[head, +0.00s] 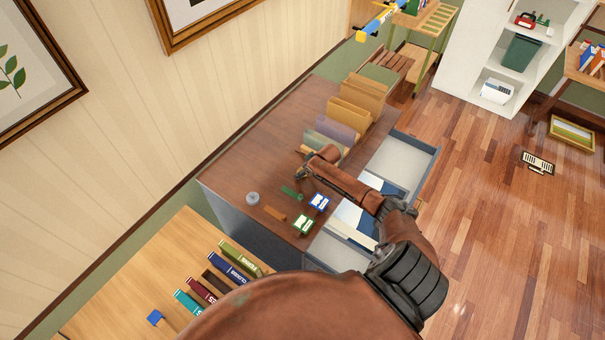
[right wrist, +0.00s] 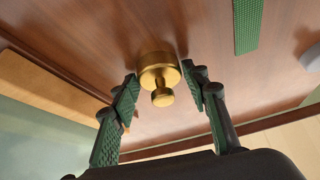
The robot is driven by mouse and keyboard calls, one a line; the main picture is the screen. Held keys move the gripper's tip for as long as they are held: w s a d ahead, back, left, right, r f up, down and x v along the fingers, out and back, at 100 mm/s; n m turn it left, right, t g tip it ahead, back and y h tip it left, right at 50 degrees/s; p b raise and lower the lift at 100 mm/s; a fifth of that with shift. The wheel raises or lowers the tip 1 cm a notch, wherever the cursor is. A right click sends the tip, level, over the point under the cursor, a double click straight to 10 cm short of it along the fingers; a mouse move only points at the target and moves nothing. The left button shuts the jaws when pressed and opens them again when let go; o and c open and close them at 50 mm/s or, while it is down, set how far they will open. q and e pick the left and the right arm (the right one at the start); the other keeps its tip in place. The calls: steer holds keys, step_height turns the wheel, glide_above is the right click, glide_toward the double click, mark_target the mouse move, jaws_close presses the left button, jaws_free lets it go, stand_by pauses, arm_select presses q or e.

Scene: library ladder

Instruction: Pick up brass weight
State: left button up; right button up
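The brass weight (right wrist: 158,71), a gold cylinder with a small knob, stands on the brown wooden desk top in the right wrist view. My right gripper (right wrist: 160,84) is open, with one green-padded finger on each side of the weight. The fingertips look close to its sides, and a gap shows on both sides. In the head view my right arm reaches over the desk (head: 235,172); its fingers cannot be made out and the weight is hidden there. My left gripper is not in view.
A green strip (head: 291,193), an orange strip (head: 274,213), a grey round object (head: 253,198) and blue and green boxes (head: 319,201) lie near the arm. Upright folders (head: 349,115) stand behind it. An open drawer (head: 401,160) juts out below the desk's right edge.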

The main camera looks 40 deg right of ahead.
jaws_close()
steer(key=shift+w, duration=0.1)
steer(key=shift+r, duration=0.15)
